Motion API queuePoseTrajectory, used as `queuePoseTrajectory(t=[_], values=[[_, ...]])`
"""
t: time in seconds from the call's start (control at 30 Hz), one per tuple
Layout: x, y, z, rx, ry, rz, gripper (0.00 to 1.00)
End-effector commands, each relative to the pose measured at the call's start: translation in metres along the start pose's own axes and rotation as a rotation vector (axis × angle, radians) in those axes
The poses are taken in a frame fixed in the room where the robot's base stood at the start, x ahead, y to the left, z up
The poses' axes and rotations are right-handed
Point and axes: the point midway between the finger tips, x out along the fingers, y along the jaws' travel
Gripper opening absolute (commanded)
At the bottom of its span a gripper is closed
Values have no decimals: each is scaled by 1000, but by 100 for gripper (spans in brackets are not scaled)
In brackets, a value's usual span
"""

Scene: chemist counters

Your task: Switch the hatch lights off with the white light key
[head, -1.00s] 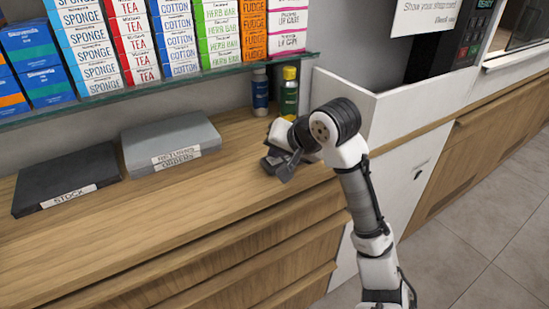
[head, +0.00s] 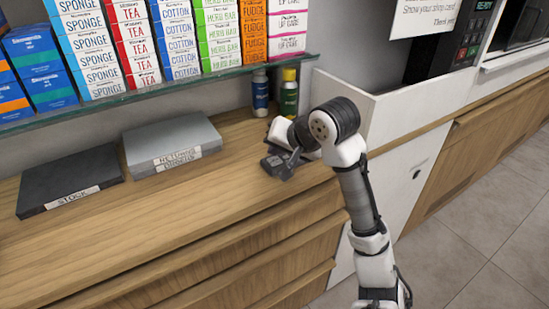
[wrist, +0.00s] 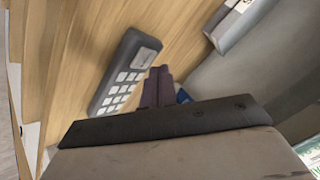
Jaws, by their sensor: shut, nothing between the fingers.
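A dark grey keypad (wrist: 124,72) with several pale keys and a small label lies on the wooden counter in the wrist view. Which key is the light key cannot be read. My gripper (wrist: 158,78) is shut and empty, its fingertips just right of the keypad in that picture; contact cannot be told.
A grey box (head: 172,143) and a black box (head: 70,180) lie left on the counter (head: 190,215). Blue (head: 260,92) and green (head: 289,92) bottles stand behind my gripper. A white partition (head: 345,95) rises on the right. A shelf (head: 150,88) of boxes hangs above.

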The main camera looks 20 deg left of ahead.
Motion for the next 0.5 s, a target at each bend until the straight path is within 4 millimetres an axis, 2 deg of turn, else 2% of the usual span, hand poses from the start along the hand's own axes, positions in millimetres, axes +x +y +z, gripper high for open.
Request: queuePoseTrajectory(t=[0.5], values=[[-28,-21,-21,1,0,-1,0]])
